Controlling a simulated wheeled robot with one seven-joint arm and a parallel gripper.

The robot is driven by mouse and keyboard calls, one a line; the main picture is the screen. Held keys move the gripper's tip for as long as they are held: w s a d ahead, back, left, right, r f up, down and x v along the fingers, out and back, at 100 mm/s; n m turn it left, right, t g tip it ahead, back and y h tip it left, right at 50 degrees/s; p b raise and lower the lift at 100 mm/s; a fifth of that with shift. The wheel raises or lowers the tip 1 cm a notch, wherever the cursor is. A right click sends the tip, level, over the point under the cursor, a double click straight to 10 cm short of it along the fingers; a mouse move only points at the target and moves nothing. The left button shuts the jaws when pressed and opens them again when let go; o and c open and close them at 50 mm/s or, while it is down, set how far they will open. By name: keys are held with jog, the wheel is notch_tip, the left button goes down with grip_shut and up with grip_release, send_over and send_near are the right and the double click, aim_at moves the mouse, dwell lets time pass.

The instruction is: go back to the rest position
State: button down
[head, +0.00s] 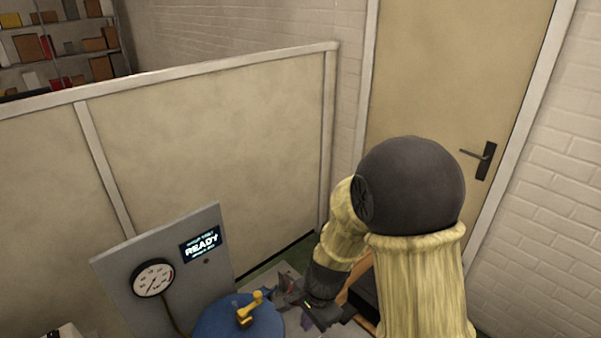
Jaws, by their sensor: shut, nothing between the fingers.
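My gripper (288,291) is low in the middle of the head view, at the end of my arm, which comes in from the right. It is shut and empty, just right of a blue cylinder (228,321) with a yellow valve handle (249,308) on top. In this view the gripper is close to the handle; I cannot tell whether they touch. The cylinder's lower part is cut off by the picture's bottom edge.
A grey panel (180,258) behind the cylinder carries a round gauge (153,278) and a screen (201,245) reading "READY". A beige partition (215,150) stands behind. A door (455,75) is at the right, and shelves (60,45) are at the far left.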

jog(key=s+d+r+n+t+h, duration=0.1)
jog(key=s+d+r+n, duration=0.1)
jog(key=d+r+n, duration=0.2)
jog(key=s+d+r+n+t+h, duration=0.1)
jog(key=s+d+r+n, duration=0.2)
jog(key=d+n, duration=0.3)
jog(key=d+r, duration=0.1)
jog(key=d, duration=0.2)
jog(key=shift+s+d+r, duration=0.3)
jog(key=shift+d, duration=0.1)
jog(key=shift+w, duration=0.1)
